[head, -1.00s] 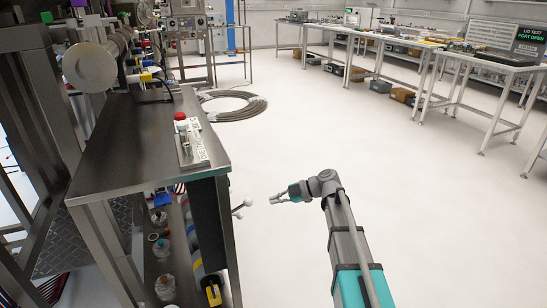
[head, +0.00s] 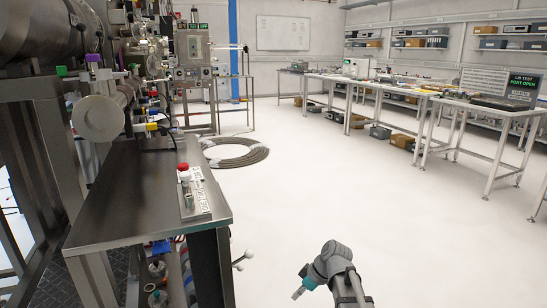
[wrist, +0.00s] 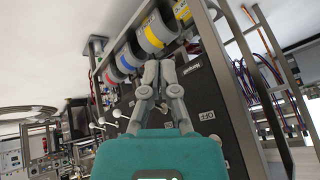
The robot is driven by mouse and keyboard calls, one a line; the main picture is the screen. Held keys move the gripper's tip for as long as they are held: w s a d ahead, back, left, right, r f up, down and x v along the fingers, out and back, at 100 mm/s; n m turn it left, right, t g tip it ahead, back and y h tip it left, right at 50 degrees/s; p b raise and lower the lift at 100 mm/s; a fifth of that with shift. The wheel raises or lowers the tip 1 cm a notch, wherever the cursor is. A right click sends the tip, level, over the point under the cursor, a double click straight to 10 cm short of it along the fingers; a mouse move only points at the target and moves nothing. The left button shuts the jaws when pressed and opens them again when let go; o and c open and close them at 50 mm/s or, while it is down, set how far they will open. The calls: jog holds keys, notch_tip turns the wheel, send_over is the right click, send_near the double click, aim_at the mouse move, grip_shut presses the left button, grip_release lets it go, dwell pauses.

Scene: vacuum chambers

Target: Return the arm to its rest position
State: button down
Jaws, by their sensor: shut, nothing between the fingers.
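My gripper (head: 298,294) is low in the head view, over the open floor to the right of the steel bench. Its fingers point down and to the left. In the wrist view my gripper (wrist: 158,66) has its fingers together, with nothing held between them. My arm is folded near the bottom edge of the head view, and its lower part is cut off by the frame. The gripper looks apart from the bench.
The steel bench (head: 130,205) stands at left, with a red-topped device (head: 187,190) on it and handles on its side. A coiled hose (head: 235,153) lies on the floor behind. White worktables (head: 470,107) line the right. The middle floor is clear.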

jog(key=s+d+f+m+h, duration=0.3)
jog(key=s+d+m+h, duration=0.4)
jog(key=s+d+m, duration=0.4)
notch_tip(320, 180, up, 36)
jog(key=a+m+p, duration=0.1)
jog(key=p, duration=3.5)
jog(key=shift+w+a+r+p, duration=0.2)
jog(key=shift+w+r+p, duration=0.1)
jog(key=shift+w, duration=0.15)
